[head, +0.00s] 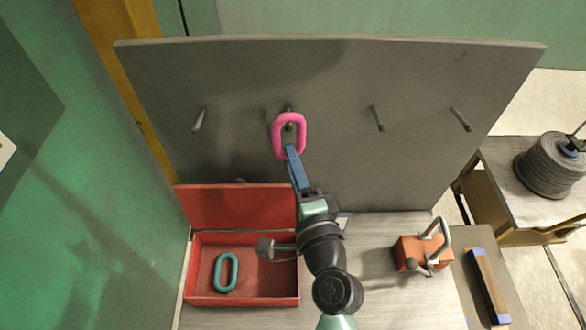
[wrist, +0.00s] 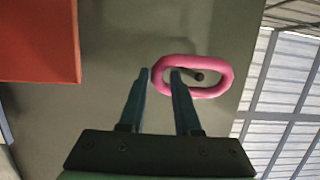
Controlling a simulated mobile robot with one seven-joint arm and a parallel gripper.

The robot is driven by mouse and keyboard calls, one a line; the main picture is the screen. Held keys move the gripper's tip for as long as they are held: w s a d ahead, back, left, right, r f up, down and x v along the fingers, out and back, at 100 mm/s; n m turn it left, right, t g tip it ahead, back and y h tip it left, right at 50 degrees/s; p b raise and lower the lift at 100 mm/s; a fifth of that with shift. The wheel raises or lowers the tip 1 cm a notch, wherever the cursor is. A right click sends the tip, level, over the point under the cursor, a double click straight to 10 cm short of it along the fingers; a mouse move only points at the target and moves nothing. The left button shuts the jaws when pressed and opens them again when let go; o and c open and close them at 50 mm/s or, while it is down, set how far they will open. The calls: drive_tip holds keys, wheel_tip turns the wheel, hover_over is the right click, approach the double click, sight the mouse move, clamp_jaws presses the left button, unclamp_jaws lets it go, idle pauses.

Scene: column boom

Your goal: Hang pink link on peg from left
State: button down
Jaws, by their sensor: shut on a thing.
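The pink link (head: 302,134) is upright in front of the grey board (head: 240,75), at the second peg (head: 289,127) from the left. My gripper (head: 292,152) is shut on the link's lower end. The peg's tip shows inside the link's opening, and the link's top bar covers part of the peg. In the wrist view my gripper (wrist: 162,75) has its fingers either side of the link's near end, and the peg (wrist: 198,77) shows within the pink loop (wrist: 229,75). I cannot tell how far the peg passes through the link.
Other pegs stand at the far left (head: 198,120), right of centre (head: 378,118) and far right (head: 460,120). Below, an open red box (head: 240,300) holds a turquoise link (head: 219,272). An orange block with a metal handle (head: 410,252) stands right of my arm.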

drive_tip(key=shift+w+f+b, duration=0.2)
drive_tip(key=shift+w, duration=0.7)
drive_tip(key=shift+w+f+b, duration=0.15)
drive_tip(key=shift+w+b, duration=0.05)
drive_tip(key=shift+w, duration=0.7)
drive_tip(key=shift+w+f+b, duration=0.5)
drive_tip(key=shift+w+b, duration=0.05)
drive_tip(key=shift+b, duration=0.15)
drive_tip(key=c, duration=0.5)
unclamp_jaws()
